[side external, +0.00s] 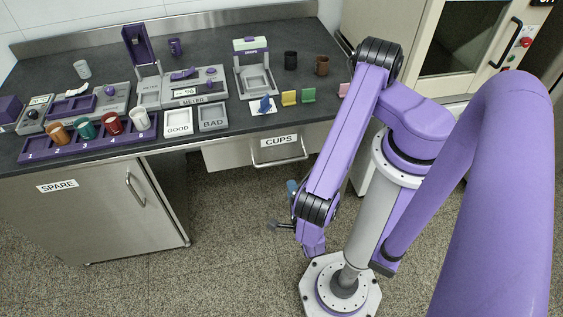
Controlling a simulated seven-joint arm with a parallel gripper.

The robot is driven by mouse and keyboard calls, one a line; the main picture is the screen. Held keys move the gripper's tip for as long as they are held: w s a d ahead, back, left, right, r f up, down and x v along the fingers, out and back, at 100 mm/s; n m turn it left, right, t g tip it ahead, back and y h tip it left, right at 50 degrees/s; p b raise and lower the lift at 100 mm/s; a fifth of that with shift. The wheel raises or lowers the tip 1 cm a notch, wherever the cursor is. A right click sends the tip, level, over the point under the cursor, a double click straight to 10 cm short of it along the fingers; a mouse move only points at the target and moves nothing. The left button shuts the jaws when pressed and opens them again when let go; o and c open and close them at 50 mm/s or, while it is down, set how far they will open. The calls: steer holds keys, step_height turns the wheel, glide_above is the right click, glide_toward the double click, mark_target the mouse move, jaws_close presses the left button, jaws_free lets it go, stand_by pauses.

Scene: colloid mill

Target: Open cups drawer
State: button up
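The cups drawer (258,150) is a grey metal front under the dark countertop, with a white "CUPS" label (279,141). It looks shut, and a thin bar handle (280,163) runs along its lower part. My gripper (285,217) hangs low in front of the drawer, over the speckled floor, apart from the handle. It is small and partly hidden by my wrist, so its finger opening is not clear.
The countertop (215,140) above holds a purple cup rack (90,147), GOOD (178,122) and BAD (213,117) trays, a meter and dark mugs. A SPARE cabinet (90,215) stands left. Open floor lies below the drawer; a pale machine (450,50) stands right.

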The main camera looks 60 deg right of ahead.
mark_target(282, 161)
steer(key=x, duration=1.5)
steer(key=shift+c, duration=0.3)
steer(key=shift+r, duration=0.1)
jaws_close()
